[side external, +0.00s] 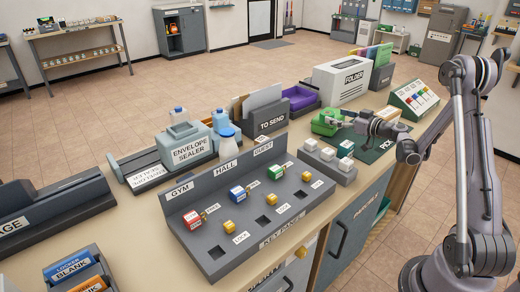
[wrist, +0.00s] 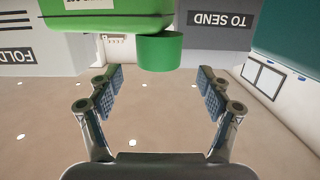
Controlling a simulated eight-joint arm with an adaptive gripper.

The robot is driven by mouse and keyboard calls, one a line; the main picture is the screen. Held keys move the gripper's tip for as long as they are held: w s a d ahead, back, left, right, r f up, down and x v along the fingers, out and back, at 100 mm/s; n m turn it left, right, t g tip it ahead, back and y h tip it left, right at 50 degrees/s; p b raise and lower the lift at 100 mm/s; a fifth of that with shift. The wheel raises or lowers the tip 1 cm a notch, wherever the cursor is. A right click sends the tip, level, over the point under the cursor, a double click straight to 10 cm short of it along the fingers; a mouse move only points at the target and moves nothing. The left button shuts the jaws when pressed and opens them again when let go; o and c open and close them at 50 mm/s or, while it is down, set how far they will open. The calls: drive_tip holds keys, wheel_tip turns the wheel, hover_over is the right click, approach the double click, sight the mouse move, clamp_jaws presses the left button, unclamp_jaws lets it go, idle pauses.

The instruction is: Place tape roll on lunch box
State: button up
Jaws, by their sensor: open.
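A bright green box (wrist: 110,20), which looks like the lunch box, shows upside down at the top of the wrist view. A darker green round piece (wrist: 160,52), probably the tape roll, meets its edge there, on the box's upper side since the view is inverted. My gripper (wrist: 161,85) is open and empty, its padded fingers spread either side of and short of the round piece. In the side view the green box (side external: 326,122) sits on the counter, left of my gripper (side external: 350,124). The round piece is hard to tell apart there.
A dark green mat (side external: 376,151) lies by the gripper. The TO SEND bin (side external: 270,122), FOLDER box (side external: 341,80) and a sloped panel (side external: 414,99) stand around it. The grey key rack (side external: 225,250) and a block with white cubes (side external: 340,176) are nearer the camera.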

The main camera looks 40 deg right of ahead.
sight(333, 116)
drive_tip(key=w, duration=0.2)
drive_tip(key=w+f, duration=0.1)
drive_tip(key=w, duration=0.1)
drive_tip(key=shift+w+d+f, duration=0.1)
drive_tip(key=shift+w+f, duration=0.05)
drive_tip(key=shift+w, duration=0.25)
drive_tip(key=c, duration=1.4)
